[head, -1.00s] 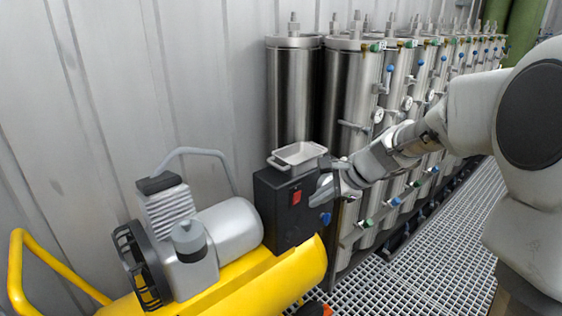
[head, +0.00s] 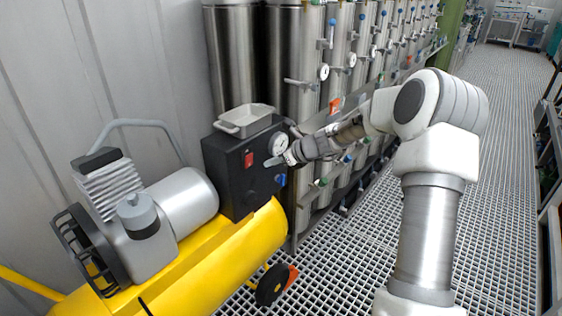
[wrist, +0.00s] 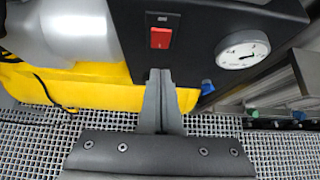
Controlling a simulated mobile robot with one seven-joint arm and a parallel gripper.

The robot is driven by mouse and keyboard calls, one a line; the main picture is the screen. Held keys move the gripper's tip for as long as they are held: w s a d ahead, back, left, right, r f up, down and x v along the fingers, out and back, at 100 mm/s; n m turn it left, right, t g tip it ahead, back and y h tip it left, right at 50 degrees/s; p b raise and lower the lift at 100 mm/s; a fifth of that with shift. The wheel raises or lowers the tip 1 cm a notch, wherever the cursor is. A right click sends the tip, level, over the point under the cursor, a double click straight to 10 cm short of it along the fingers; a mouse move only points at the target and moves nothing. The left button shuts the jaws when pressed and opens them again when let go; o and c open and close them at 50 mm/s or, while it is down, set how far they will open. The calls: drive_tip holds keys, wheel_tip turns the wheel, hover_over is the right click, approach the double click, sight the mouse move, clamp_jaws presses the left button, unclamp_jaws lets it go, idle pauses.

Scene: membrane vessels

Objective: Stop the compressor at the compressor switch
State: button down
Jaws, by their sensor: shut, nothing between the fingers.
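The compressor has a yellow tank (head: 215,262) and a grey motor, with a black control box (head: 226,180) at its right end. The red compressor switch (head: 248,159) is on the front of the box. It also shows in the wrist view (wrist: 160,38), above my fingertips, with a dark part over the red part. My gripper (head: 270,163) is shut and empty in front of the box, to the right of the switch in the head view. In the wrist view the closed fingers (wrist: 158,72) point at the box below the switch. I cannot tell whether they touch it.
A pressure gauge (wrist: 243,50) sits right of the switch, with a blue knob (wrist: 207,87) below it. A grey tray (head: 245,120) rests on the box. Steel vessels (head: 300,80) line the wall behind. The grating floor (head: 500,130) is open on the right.

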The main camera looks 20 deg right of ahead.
sight(250, 157)
drive_tip(key=w+a, duration=0.1)
drive_tip(key=w, duration=0.1)
drive_tip(key=w+a+f, duration=0.1)
drive_tip(key=w+a, duration=0.1)
drive_tip(key=shift+f, duration=0.1)
drive_tip(key=shift+w+a, duration=0.3)
drive_tip(key=shift+w, duration=0.15)
drive_tip(key=r+p, duration=0.1)
drive_tip(key=p, duration=0.2)
drive_tip(key=shift+w+a, duration=0.1)
drive_tip(key=shift+w, duration=0.05)
drive_tip(key=shift+w+g+p, duration=0.1)
drive_tip(key=shift+g+p, duration=0.2)
drive_tip(key=shift+p, duration=0.25)
drive_tip(key=p, duration=0.3)
drive_tip(key=shift+w+h, duration=0.1)
drive_tip(key=shift+h, duration=0.2)
drive_tip(key=p, duration=0.3)
drive_tip(key=g+p, duration=0.1)
drive_tip(key=p, duration=0.2)
drive_tip(key=shift+w+a+r+h, duration=0.1)
drive_tip(key=shift+w+a+h, duration=0.05)
drive_tip(key=shift+a+h, duration=0.25)
